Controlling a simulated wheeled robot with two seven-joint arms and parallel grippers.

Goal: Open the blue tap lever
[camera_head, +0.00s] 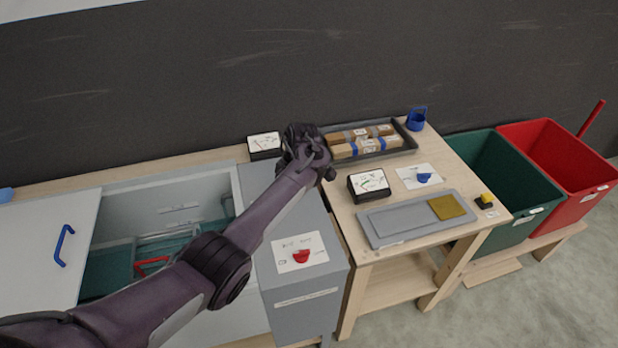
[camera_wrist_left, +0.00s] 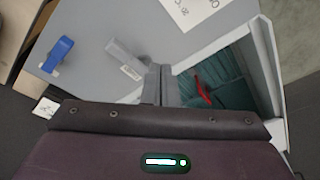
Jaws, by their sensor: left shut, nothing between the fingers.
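A blue lever (camera_wrist_left: 57,53) stands on the grey cabinet top (camera_wrist_left: 90,25) in the left wrist view, near its left edge. In the head view it is hidden behind my arm. My left gripper (camera_wrist_left: 159,84) is shut and empty over the cabinet top, between the lever and the open bin; the lever is clear of the fingers. A pale grey bar with a small label (camera_wrist_left: 125,60) lies close beside the fingers. In the head view my left wrist covers the back of the cabinet, and the fingertips cannot be made out. My right gripper is not in view.
An open grey bin (camera_head: 160,200) with teal contents and a red handle is left of the cabinet. A wooden table with a dark tray (camera_head: 370,152) and gauges stands right; green and red bins (camera_head: 560,160) stand beyond.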

